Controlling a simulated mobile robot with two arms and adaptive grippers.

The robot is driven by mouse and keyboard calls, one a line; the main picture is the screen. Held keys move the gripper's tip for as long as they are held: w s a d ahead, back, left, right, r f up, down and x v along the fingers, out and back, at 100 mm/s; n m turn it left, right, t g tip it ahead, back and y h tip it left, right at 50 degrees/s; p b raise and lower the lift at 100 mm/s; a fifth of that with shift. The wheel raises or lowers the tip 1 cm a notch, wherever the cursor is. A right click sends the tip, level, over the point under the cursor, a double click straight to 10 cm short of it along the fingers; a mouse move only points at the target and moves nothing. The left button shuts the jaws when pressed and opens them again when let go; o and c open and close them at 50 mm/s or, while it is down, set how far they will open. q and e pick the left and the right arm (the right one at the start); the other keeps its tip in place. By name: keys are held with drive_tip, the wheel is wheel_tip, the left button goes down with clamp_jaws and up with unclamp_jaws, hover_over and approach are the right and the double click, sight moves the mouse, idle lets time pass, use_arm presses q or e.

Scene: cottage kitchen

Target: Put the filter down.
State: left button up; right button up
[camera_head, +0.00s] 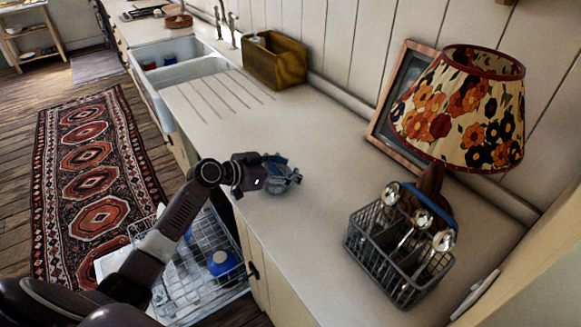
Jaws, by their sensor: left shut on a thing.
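My left gripper (283,176) reaches in from the left and is over the pale countertop (290,225), near its front edge. It is shut on a small blue-grey thing, which I take to be the filter (275,163). The fingers hide part of the filter, and its full shape is hard to make out. I cannot tell whether it touches the countertop. My right gripper is not in view.
A cutlery basket (381,264) with several spoons stands right of the gripper, by a flowered lamp (465,112) and a frame. A brown box (276,66) and sink (172,70) lie beyond. Below is a pulled-out dish rack (196,292). The countertop around the gripper is clear.

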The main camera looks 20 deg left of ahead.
sight(274, 169)
use_arm(q)
drive_tip(key=shift+f, duration=0.1)
drive_tip(key=o, duration=1.6)
drive_tip(key=shift+r, duration=0.2)
drive_tip(key=shift+s+a, duration=0.25)
drive_tip(key=b+v, duration=0.2)
drive_tip(key=v, duration=0.8)
drive_tip(key=shift+s+a+r+b, duration=0.1)
drive_tip(key=shift+s+b, duration=0.1)
drive_tip(key=shift+b, duration=0.2)
drive_tip(key=shift+s+a+r, duration=0.15)
drive_tip(key=shift+s+r, duration=0.15)
drive_tip(key=shift+s, duration=0.05)
